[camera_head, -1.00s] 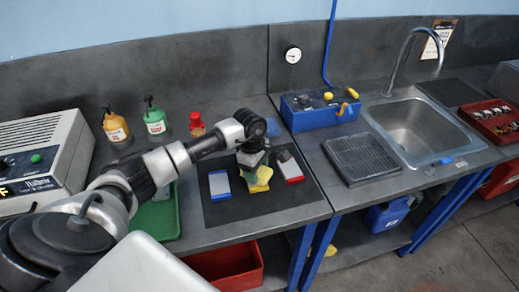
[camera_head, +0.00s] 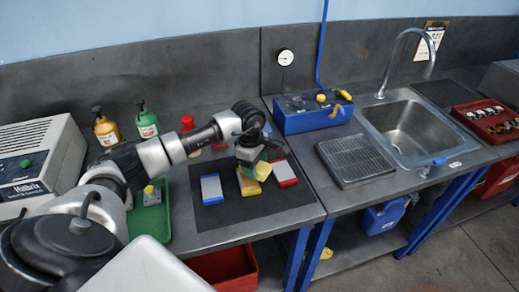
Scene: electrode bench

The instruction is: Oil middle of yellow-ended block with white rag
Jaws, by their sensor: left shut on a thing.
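My left gripper (camera_head: 250,157) is shut on a pale yellowish cloth-like thing (camera_head: 263,171), and points down over the dark mat (camera_head: 232,210). The yellow-ended block (camera_head: 247,188) lies under it, its far part hidden by the gripper and cloth. I cannot tell whether the cloth touches the block. A white rag is not clearly seen; the held thing looks yellowish. The blue-ended block (camera_head: 211,187) lies to the left on the mat and the red-ended block (camera_head: 284,172) to the right. My right gripper is not in view.
A green tray (camera_head: 150,224) with a small yellow-topped thing is left of the mat. Several bottles, including a green one (camera_head: 147,121), stand behind. A blue box (camera_head: 312,114), a ribbed grey plate (camera_head: 352,161) and a sink (camera_head: 412,130) lie to the right.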

